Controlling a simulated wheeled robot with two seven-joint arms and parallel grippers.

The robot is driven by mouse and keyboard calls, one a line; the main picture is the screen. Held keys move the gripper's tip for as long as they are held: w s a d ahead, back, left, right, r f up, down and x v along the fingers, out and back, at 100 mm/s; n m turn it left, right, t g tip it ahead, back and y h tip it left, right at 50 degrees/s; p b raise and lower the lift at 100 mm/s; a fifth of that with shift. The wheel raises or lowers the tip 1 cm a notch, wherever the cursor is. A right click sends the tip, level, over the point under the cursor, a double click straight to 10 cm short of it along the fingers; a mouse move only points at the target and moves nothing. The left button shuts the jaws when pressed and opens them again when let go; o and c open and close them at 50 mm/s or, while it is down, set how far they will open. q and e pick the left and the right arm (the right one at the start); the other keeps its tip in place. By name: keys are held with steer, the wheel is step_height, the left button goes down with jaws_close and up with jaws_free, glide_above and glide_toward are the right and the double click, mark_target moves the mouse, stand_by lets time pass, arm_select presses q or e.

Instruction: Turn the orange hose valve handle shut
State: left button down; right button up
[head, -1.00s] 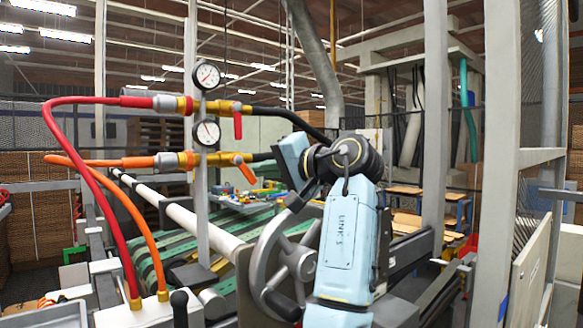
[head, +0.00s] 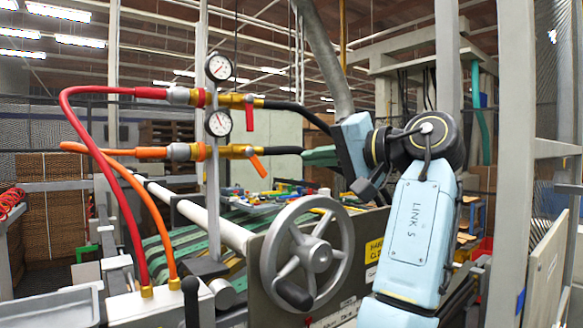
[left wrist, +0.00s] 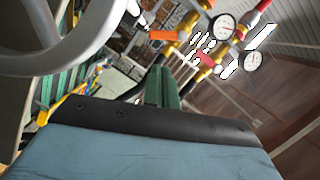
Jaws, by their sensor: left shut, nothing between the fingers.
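The orange valve handle (head: 257,164) hangs down and slants to the right from the lower brass valve, in line with the orange hose (head: 118,152). It also shows in the left wrist view (left wrist: 163,35). My left gripper (head: 312,155) is right of the handle and apart from it. Its green fingers are shut and empty, and they show in the left wrist view (left wrist: 162,85). A red handle (head: 249,116) hangs straight down from the upper valve, on the red hose (head: 152,93). My right gripper is not in view.
Two round gauges (head: 219,68) stand on a grey post (head: 213,190) left of the valves. A large grey handwheel (head: 318,258) is below my left gripper. A cluttered table (head: 250,203) lies behind. A grey upright (head: 447,60) stands beyond my arm.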

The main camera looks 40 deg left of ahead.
arm_select(q)
steer(key=d, duration=0.3)
steer(key=shift+d+r, duration=0.25)
steer(key=shift+d, duration=0.1)
